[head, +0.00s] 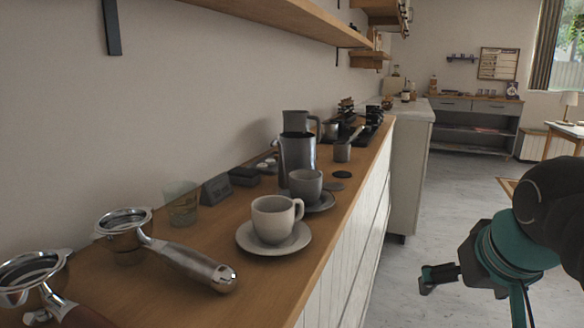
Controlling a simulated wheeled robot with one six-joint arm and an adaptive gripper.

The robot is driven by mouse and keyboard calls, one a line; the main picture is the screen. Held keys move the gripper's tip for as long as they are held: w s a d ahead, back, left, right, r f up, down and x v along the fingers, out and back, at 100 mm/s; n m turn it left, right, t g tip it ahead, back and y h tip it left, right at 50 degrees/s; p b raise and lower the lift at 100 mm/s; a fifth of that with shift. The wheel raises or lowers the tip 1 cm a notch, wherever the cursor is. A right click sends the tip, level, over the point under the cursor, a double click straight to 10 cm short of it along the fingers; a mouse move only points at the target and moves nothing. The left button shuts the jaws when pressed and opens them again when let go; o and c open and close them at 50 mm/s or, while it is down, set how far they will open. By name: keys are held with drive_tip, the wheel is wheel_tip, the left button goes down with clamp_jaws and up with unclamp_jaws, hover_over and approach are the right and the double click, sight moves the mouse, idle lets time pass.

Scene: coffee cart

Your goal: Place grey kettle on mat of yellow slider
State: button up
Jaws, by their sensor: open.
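Two grey vessels stand on the wooden counter. One is a tall dark grey cylinder (297,154), and behind it is a grey jug with a side handle (297,121). I cannot tell which is the grey kettle. I cannot make out a yellow slider or its mat. My gripper (428,281) is open and empty at the lower right. It hangs over the floor beside the counter, well apart from both vessels.
On the wooden counter (130,285), a light cup (272,218) on a saucer (246,240), a darker cup (305,185), a glass (182,208) and two portafilters (186,266) stand nearest. A shelf (275,16) overhangs the counter. The floor (440,200) to the right is clear.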

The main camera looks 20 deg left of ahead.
drive_tip(key=w+a+r+n+y, duration=0.2)
drive_tip(key=w+a+r+n, duration=0.1)
drive_tip(key=w+a+r, duration=0.75)
drive_tip(key=n+y+b, duration=0.2)
approach(296, 152)
drive_tip(key=w+r, duration=0.1)
drive_tip(key=w, duration=0.1)
drive_tip(key=shift+t, duration=0.3)
drive_tip(key=x, duration=0.4)
drive_tip(key=b+x, duration=0.1)
drive_tip(key=x, duration=0.3)
drive_tip(key=shift+w+a+r, duration=0.15)
drive_tip(key=shift+w+r, duration=0.05)
drive_tip(key=shift+w, duration=0.1)
drive_tip(key=f, duration=0.1)
drive_tip(key=w+a+f, duration=0.1)
drive_tip(key=f+b, duration=0.1)
drive_tip(key=f, duration=0.1)
drive_tip(key=shift+w+a, duration=0.25)
drive_tip(key=shift+w, duration=0.1)
drive_tip(key=shift+w+a+f, duration=0.2)
drive_tip(key=shift+w+f, duration=0.05)
drive_tip(key=shift+w, duration=0.05)
drive_tip(key=shift+c, duration=0.2)
